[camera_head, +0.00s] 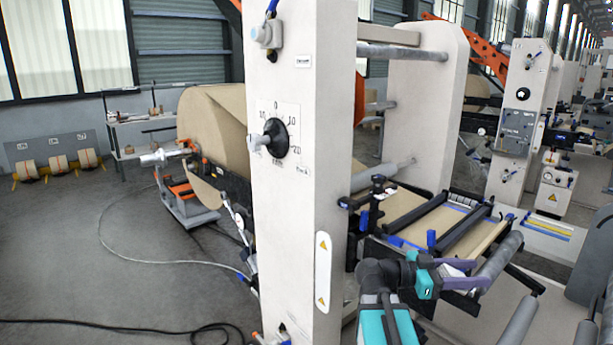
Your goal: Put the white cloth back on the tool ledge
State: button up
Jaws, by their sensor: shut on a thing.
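My gripper (474,274), with purple fingers, is at the lower right, in front of the machine's splice table (432,222) and close to a grey roller (503,254). I cannot tell for sure which surface is the tool ledge.
A white machine column (293,200) with a black dial knob (275,137) stands left of my arm. A brown paper roll (212,125) is behind it. Shelves (143,130) stand at the back left. A hose and a black cable cross the open floor (90,260).

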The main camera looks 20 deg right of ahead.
jog(key=w+a+f+n+t+y+b, duration=0.1)
jog(key=w+a+f+n+t, duration=0.2)
jog(key=a, duration=1)
jog(key=w+a+f+n+t+y+b, duration=0.1)
jog(key=w+a+f+n+t, duration=0.3)
jog(key=w+a+f+t, duration=0.4)
jog(key=w+a+f+n+t+y+b, duration=0.1)
jog(key=w+a+f+n+t, duration=0.3)
jog(key=a, duration=1.4)
jog(key=shift+w+a+f+t+b, duration=0.25)
jog(key=shift+w+f+t+b, duration=0.55)
jog(key=shift+w+f, duration=1.6)
jog(key=shift+s+f, duration=0.25)
jog(key=shift+s, duration=0.15)
